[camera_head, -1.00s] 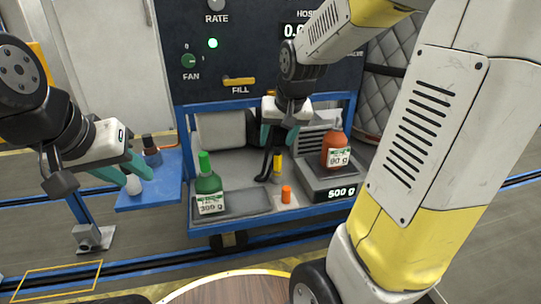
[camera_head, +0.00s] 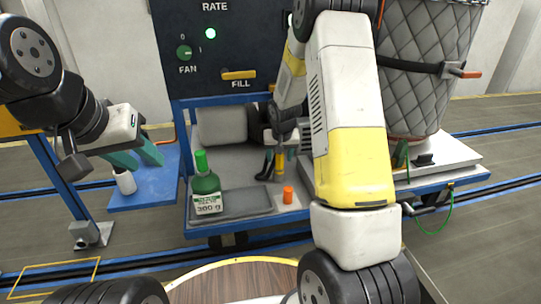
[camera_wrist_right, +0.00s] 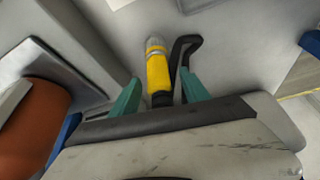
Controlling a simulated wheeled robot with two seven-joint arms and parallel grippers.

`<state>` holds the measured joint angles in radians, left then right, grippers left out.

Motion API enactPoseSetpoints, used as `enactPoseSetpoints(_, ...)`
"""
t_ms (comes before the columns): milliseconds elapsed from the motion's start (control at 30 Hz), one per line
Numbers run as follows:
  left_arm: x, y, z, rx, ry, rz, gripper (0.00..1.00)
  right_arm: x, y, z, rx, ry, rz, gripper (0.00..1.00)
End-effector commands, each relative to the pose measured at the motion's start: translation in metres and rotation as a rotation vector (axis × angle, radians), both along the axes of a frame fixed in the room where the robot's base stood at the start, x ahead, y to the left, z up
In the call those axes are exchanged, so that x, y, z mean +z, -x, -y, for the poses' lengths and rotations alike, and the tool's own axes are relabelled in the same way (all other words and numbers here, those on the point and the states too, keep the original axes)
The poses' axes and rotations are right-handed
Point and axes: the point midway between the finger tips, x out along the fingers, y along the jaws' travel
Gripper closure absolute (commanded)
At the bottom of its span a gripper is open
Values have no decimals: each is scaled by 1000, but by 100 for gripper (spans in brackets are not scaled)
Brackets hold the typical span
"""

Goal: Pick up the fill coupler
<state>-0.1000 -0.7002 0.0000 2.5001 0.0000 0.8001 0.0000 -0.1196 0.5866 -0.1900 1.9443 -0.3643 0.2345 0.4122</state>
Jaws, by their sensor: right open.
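The yellow fill coupler (camera_head: 279,167) with a grey end stands on the station's shelf, beside a black hook-shaped part (camera_head: 266,164). In the right wrist view the yellow coupler (camera_wrist_right: 158,72) lies between the two teal fingertips of my right gripper (camera_wrist_right: 160,94). The fingers stand apart with a gap on each side of it, and the black part (camera_wrist_right: 182,54) is close to the right finger. In the head view my right gripper (camera_head: 280,150) is small and partly hidden by my arm. My left gripper (camera_head: 135,157) is open and empty above a blue side tray.
A green bottle (camera_head: 206,186) and an orange cap-like piece (camera_head: 288,194) stand near the coupler. A white bottle (camera_head: 125,181) stands on the blue tray (camera_head: 165,185).

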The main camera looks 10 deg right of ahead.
Motion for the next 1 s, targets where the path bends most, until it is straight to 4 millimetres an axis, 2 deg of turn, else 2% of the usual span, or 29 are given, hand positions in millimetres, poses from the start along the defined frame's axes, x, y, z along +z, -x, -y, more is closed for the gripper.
enactPoseSetpoints(33,0,0,0,0,0,0,64,-9,-4,1,0,0,-4,46)
enactPoseSetpoints(200,0,0,0,0,0,0,64,-26,-12,1,1,2,-1,46)
enactPoseSetpoints(467,0,0,0,0,0,0,64,-28,-13,1,1,0,0,46)
enactPoseSetpoints(567,0,0,0,0,0,0,64,-28,-13,1,1,0,0,62)
enactPoseSetpoints(767,0,0,0,0,0,0,64,-28,-13,1,1,0,0,100)
enactPoseSetpoints(1000,0,0,0,0,0,0,64,-28,-14,1,1,1,1,100)
